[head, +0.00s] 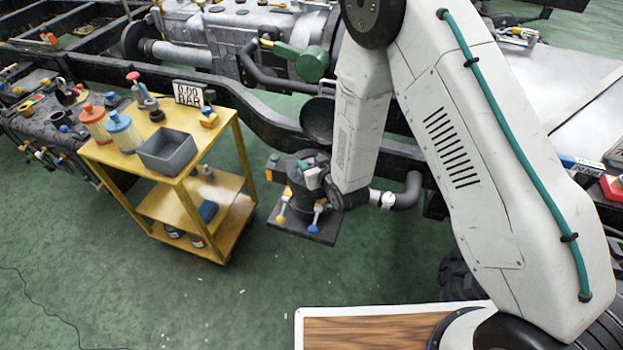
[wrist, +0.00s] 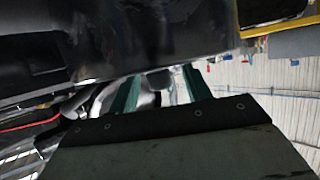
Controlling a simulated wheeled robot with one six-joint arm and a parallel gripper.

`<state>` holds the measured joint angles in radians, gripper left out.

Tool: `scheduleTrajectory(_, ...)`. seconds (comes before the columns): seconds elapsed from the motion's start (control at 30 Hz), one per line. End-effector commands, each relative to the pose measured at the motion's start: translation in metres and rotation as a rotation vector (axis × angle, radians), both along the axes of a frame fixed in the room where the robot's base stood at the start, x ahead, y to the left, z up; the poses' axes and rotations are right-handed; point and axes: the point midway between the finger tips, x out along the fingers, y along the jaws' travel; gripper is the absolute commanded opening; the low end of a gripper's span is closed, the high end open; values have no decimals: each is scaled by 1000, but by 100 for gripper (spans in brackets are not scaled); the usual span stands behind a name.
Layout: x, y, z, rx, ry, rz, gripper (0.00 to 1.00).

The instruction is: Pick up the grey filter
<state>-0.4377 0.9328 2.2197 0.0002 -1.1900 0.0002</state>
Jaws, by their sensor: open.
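A large dark surface (wrist: 150,35) fills the top of that view, close to the fingertips. I cannot tell whether they touch it.
A yellow cart (head: 228,125) stands at left with a grey bin (head: 168,152), an orange-topped cartridge (head: 94,124), a blue-topped cartridge (head: 124,134) and a pressure display (head: 188,94). The dark chassis rail (head: 215,88) runs behind. Green floor (head: 235,300) is open in front.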

Motion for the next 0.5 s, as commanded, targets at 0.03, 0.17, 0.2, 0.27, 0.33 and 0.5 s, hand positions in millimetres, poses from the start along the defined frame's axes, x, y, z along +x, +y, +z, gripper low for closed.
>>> scheduleTrajectory(0.03,3,1,-2,0,1,0,48)
scheduleTrajectory(0.17,6,3,-3,0,1,0,48)
scheduleTrajectory(0.2,6,2,-3,0,1,0,48)
scheduleTrajectory(0.27,6,2,-3,0,1,0,48)
scheduleTrajectory(0.33,6,2,-3,0,1,0,40)
scheduleTrajectory(0.5,6,2,-3,0,1,0,0)
